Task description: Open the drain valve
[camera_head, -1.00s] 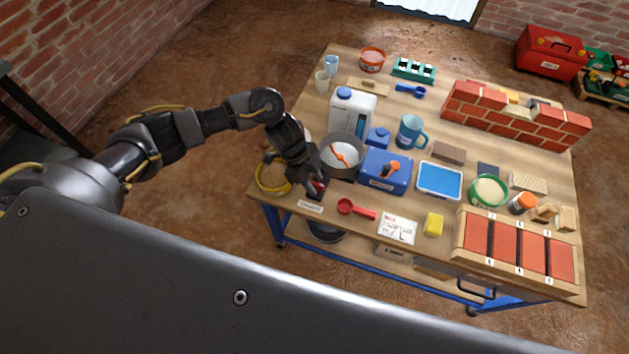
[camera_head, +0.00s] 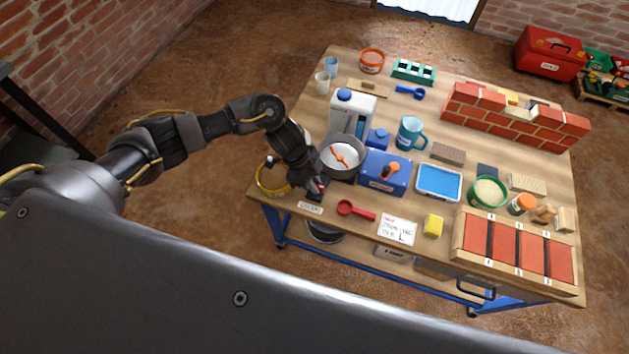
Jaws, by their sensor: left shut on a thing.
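My left gripper (camera_head: 313,188) reaches in from the left to the front left corner of the workbench (camera_head: 275,212). It is shut on a small red part (camera_head: 322,186), which looks like the drain valve's handle. The gripper hides most of this part, so I cannot tell how far it is turned. A grey pot (camera_head: 352,176) with an orange paddle inside stands just behind and right of the gripper. A yellow hose (camera_head: 262,184) loops to the left of the gripper. My right gripper is out of view.
A white label (camera_head: 310,208) lies at the front edge, with a red scoop (camera_head: 347,208) to its right. A blue box (camera_head: 387,180) stands right of the pot, a white canister (camera_head: 350,112) behind it. A brick wall (camera_head: 515,125) stands at back right.

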